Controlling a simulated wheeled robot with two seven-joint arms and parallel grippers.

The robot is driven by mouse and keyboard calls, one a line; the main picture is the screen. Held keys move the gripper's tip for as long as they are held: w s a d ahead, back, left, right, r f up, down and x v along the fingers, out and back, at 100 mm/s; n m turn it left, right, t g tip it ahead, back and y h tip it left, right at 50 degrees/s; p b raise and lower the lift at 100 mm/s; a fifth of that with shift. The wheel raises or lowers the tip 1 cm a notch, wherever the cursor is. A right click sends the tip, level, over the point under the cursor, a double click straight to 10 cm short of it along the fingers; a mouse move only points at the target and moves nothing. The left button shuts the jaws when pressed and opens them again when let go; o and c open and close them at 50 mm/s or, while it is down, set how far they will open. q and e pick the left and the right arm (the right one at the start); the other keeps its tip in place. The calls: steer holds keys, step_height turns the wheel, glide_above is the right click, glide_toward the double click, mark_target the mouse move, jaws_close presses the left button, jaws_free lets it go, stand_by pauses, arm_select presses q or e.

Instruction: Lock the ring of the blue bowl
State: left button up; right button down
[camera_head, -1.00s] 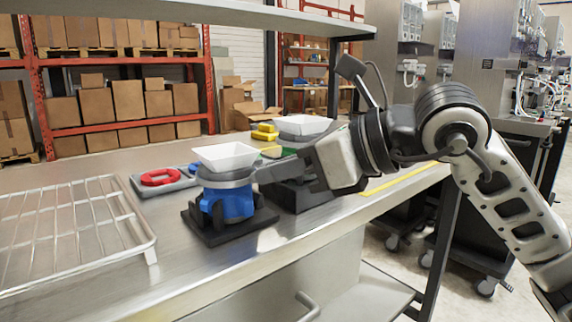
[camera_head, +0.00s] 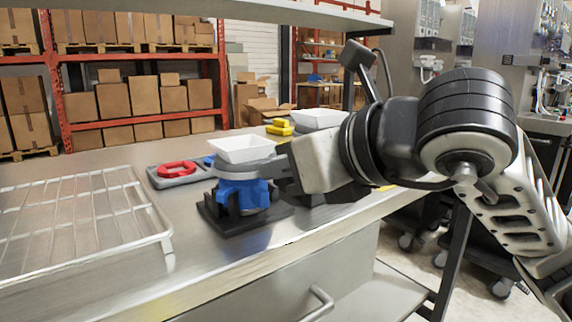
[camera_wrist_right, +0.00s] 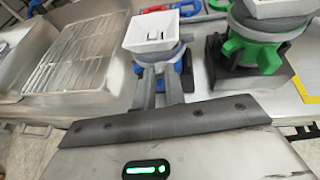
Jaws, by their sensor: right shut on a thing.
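The blue bowl is a dispenser with a white square hopper (camera_head: 240,148), a grey ring (camera_head: 243,170) under it and a blue body (camera_head: 245,195) on a black base. It stands upright on the metal table. In the right wrist view its white hopper (camera_wrist_right: 153,33) is at the top, with bits of blue below it. My right gripper (camera_head: 272,172) comes in from the right at the height of the grey ring. In the wrist view its two fingers (camera_wrist_right: 158,78) are close together at the near side of the ring, shut on part of it. The exact contact is partly hidden. My left gripper is not in view.
A green dispenser (camera_wrist_right: 255,48) with a white hopper stands close on the right, partly behind my arm in the head view. A wire rack (camera_head: 80,215) lies on the left. A red ring on a grey tray (camera_head: 180,180) and yellow pieces (camera_head: 280,127) lie behind.

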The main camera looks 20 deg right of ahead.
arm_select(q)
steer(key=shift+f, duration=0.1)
arm_select(e)
steer(key=c, duration=1.4)
jaws_free()
steer(key=shift+c, duration=0.2)
steer(key=shift+s+d+r, duration=0.15)
steer(key=shift+s, duration=0.1)
steer(key=v, duration=1.5)
steer(key=shift+s+r, duration=0.1)
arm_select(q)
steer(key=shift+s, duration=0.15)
